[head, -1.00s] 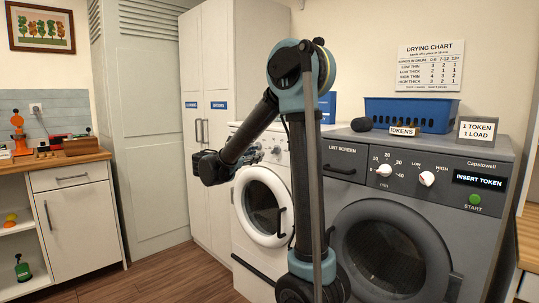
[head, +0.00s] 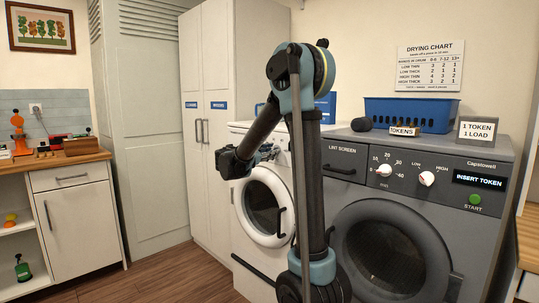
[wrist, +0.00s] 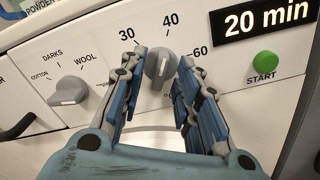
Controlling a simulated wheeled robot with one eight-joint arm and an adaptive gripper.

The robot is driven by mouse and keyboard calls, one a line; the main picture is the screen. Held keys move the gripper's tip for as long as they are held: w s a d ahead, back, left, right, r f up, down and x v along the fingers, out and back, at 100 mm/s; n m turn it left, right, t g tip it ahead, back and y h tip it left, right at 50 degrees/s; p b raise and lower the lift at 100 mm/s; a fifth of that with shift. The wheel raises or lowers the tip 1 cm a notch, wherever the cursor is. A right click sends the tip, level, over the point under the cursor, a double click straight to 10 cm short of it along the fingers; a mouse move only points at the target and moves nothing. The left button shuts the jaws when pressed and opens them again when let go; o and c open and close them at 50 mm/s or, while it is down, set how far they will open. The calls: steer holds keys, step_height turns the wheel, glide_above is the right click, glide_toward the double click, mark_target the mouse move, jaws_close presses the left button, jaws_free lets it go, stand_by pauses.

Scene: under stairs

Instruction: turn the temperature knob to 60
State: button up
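The temperature knob (wrist: 160,64) is a grey dial with a raised grip bar on the white washer's panel, with the numbers 30, 40 and 60 around it in the wrist view. My gripper (wrist: 160,72) is open, its blue-padded fingers on either side of the knob. I cannot tell whether the pads touch it. The fingers hide part of the dial's lower markings, and I cannot make out which number the knob points to. In the head view my gripper (head: 268,152) is in front of the white washer (head: 240,225), and my arm hides most of its panel.
A second grey knob (wrist: 68,91), labelled cotton, darks and wool, is left of the temperature knob. A display reading 20 min (wrist: 265,18) and a green start button (wrist: 264,62) are to the right. A grey dryer (head: 440,165) stands right of the washer.

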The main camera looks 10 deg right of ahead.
steer(key=shift+c, duration=0.6)
jaws_close()
steer(key=m, duration=1.1)
steer(key=shift+s+f+m, duration=0.1)
steer(key=shift+m, duration=0.3)
steer(key=shift+o, duration=0.6)
jaws_free()
